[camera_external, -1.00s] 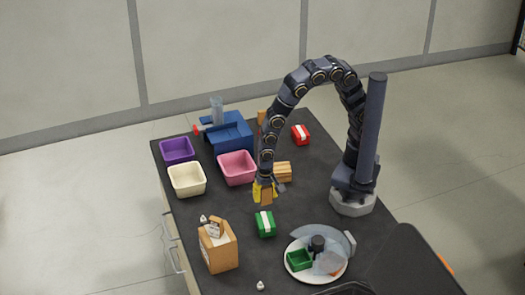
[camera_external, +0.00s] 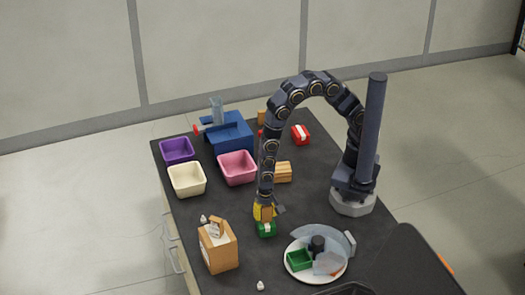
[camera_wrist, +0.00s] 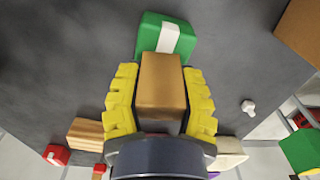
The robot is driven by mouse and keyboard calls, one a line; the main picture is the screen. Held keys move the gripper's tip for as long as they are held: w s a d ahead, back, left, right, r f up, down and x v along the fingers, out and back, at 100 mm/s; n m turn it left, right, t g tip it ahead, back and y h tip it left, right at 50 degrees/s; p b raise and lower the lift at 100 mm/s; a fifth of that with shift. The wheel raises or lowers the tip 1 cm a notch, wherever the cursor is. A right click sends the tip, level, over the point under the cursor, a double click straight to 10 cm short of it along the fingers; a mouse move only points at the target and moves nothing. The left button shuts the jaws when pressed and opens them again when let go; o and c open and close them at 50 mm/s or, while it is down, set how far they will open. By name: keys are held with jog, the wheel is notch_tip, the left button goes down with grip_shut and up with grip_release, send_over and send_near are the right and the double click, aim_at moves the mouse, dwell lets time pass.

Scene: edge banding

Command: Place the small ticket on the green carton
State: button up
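The green carton (camera_external: 267,231) has a white stripe across its top and sits on the dark table. It also shows at the top of the wrist view (camera_wrist: 165,38). My gripper (camera_external: 265,212) is just above the carton in the external view. In the wrist view my yellow fingers (camera_wrist: 160,98) stand on both sides of a plain tan block (camera_wrist: 161,80) and close on it. Whether the block touches the carton, I cannot tell. No piece is clearly a small ticket; a small pale card (camera_external: 215,229) shows on top of the tan box (camera_external: 219,251).
Purple (camera_external: 177,150), cream (camera_external: 187,180) and pink (camera_external: 237,167) bins stand at the left. A round plate (camera_external: 291,270) with a green tray lies at front right. A small white figure (camera_external: 260,286) is near the front.

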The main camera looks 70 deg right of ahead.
jog(key=o, duration=0.3)
jog(key=shift+o, duration=0.2)
jog(key=shift+r, duration=0.1)
notch_tip(320, 180, up, 12)
jog(key=shift+r, duration=0.1)
